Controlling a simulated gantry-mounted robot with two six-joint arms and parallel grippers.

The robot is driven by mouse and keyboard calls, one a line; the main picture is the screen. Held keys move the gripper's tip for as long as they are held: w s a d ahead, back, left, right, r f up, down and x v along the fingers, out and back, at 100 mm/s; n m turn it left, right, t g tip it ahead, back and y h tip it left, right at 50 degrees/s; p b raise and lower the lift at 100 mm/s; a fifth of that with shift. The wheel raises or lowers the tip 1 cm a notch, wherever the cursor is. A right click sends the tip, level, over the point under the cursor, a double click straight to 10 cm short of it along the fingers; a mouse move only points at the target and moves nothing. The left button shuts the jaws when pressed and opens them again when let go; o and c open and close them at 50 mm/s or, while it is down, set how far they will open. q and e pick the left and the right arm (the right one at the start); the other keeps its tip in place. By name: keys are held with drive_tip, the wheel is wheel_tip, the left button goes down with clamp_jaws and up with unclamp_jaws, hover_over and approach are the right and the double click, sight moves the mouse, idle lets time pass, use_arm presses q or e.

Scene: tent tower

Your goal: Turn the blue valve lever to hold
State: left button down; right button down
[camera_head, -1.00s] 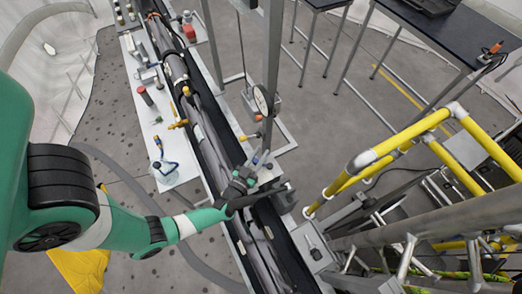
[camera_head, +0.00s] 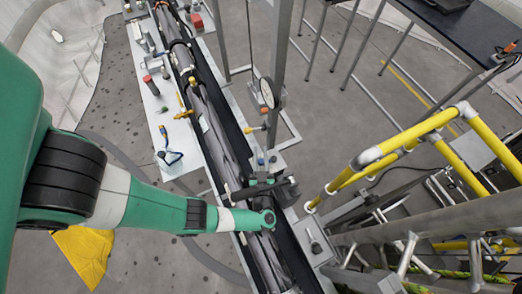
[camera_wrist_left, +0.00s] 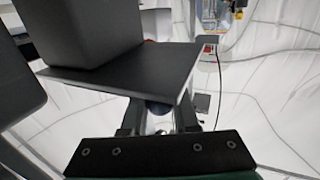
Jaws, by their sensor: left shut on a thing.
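My left gripper (camera_head: 268,186) is at the long dark pipe assembly, below the gauge post in the head view. In the left wrist view its two fingers (camera_wrist_left: 158,118) are close around a small dark blue part (camera_wrist_left: 160,107), which appears to be the blue valve lever. The gripper is shut on it. Most of the lever is hidden by the fingers and by a dark plate (camera_wrist_left: 125,72) with a block on it. The lever's exact angle and any hold mark cannot be made out. My right gripper is in neither view.
A round gauge (camera_head: 267,93) on a metal post stands just beyond the gripper. Yellow railings (camera_head: 405,138) and metal frames crowd the right.

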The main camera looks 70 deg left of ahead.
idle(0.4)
use_arm(q)
drive_tip(key=c, duration=0.7)
unclamp_jaws()
drive_tip(key=b+v, duration=0.1)
drive_tip(key=v, duration=1)
drive_tip(key=shift+d+b, duration=0.3)
drive_tip(key=shift+b, duration=0.1)
